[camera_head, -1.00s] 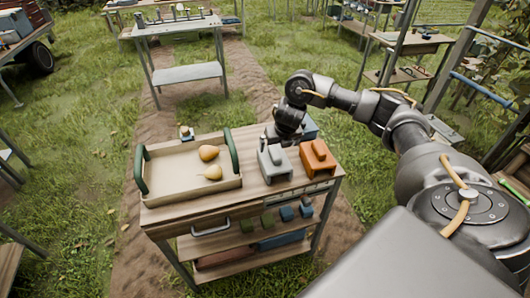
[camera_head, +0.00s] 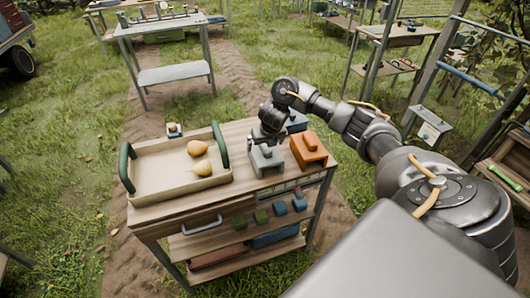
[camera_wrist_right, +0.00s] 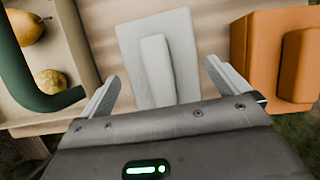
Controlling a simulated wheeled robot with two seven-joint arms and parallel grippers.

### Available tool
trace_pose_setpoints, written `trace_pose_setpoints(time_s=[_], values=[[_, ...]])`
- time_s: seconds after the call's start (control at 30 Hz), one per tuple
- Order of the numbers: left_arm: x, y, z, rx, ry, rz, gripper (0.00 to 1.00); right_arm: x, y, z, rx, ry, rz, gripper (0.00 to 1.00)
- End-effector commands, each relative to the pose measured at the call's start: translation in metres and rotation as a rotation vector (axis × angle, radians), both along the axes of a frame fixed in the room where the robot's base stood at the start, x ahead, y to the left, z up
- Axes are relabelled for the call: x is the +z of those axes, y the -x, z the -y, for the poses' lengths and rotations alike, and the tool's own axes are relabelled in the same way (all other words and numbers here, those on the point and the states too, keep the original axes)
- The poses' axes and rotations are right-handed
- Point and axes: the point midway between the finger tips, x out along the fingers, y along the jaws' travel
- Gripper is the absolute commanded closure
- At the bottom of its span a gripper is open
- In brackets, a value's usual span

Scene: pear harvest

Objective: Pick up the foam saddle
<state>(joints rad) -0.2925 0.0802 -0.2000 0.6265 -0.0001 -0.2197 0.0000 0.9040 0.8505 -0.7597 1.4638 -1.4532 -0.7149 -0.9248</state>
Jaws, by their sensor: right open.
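A light grey block with a raised rib on top, which looks like the foam saddle, stands on the wooden cart top (camera_head: 240,190). The grey block (camera_head: 266,162) also fills the middle of the right wrist view (camera_wrist_right: 154,70). My right gripper (camera_head: 265,136) is directly above it, partly hiding it. In the wrist view its open fingers (camera_wrist_right: 163,78) lie to either side of the rib, with nothing held. Whether the fingers touch the block cannot be told. My left gripper is not in view.
An orange ribbed block (camera_head: 308,150) stands close right of the grey one. A blue block (camera_head: 297,121) is behind. A tray (camera_head: 185,194) with green handles holds two pears (camera_head: 200,158) at left. Small blocks (camera_head: 261,215) sit on the shelf below.

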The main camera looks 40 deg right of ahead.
Motion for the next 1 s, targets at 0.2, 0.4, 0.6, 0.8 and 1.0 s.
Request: trace_pose_setpoints(time_s=[0.2, 0.4, 0.6, 0.8, 1.0], values=[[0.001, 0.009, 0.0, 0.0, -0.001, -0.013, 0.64, -0.027, -0.01, 0.004, -0.001, 0.001, -0.003, 0.0], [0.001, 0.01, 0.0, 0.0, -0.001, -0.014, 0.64, -0.031, -0.012, 0.005, 0.0, 0.002, -0.001, 0.0], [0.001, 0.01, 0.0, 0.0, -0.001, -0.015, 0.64, -0.031, -0.012, 0.005, 0.0, 0.002, -0.001, 0.13], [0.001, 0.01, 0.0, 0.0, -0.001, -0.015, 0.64, -0.031, -0.012, 0.005, -0.001, 0.002, 0.0, 0.29], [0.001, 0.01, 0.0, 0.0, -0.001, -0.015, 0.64, -0.029, -0.013, 0.005, -0.001, 0.002, 0.0, 0.29]])
